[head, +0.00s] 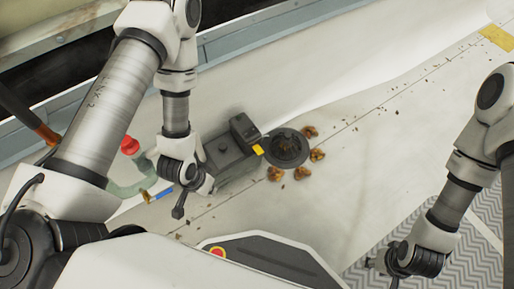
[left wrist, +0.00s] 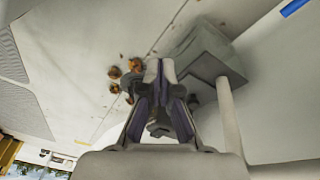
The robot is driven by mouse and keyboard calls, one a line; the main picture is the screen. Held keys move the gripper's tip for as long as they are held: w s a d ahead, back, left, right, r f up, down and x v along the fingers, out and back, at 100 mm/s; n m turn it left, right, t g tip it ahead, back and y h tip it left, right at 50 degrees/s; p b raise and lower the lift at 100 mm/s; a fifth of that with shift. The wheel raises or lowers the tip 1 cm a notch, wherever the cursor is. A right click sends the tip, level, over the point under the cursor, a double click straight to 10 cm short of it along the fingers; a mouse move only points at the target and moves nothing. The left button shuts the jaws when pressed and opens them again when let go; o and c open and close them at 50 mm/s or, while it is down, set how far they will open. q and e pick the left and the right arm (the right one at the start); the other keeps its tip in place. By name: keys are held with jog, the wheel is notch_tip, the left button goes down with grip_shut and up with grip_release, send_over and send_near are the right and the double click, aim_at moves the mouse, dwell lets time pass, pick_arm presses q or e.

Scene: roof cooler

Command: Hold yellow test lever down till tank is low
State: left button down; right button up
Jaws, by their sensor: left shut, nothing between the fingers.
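The yellow test lever (head: 258,149) is a small yellow tab at the right end of a dark grey pump box (head: 232,172). The box also shows in the left wrist view (left wrist: 208,68), where I cannot make out the lever. My left gripper (left wrist: 160,68) is shut and empty, with its fingertips in front of the box's left side in that view. The tank level is not visible.
A round dark drain (head: 287,147) with debris sits right of the box, ringed by orange-brown leaf clumps (head: 317,155). A red-topped valve (head: 130,146) and a pale green pipe (head: 128,188) lie left. Open pale roof lies right of the drain, with scattered debris.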

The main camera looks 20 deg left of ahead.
pick_arm(q)
jog(key=w+d+r+m+t+h, duration=0.1)
jog(key=w+r+m+t+h, duration=0.1)
jog(key=w, duration=0.5)
jog(key=w+d+r+m+t+h+b, duration=0.1)
jog(key=w+r+m+t+h, duration=0.1)
jog(key=w, duration=0.5)
jog(key=shift+d+r+m+t, duration=0.4)
jog(key=shift+r+m, duration=0.5)
jog(key=shift+m, duration=0.1)
jog(key=shift+w+f, duration=0.1)
jog(key=b, duration=0.7)
send_over(262, 150)
jog(key=s+a, duration=0.1)
jog(key=s, duration=0.1)
notch_tip(262, 150, down, 8)
jog(key=f, duration=0.1)
jog(key=f+b, duration=0.1)
jog(key=f, duration=0.1)
jog(key=shift+a, duration=0.3)
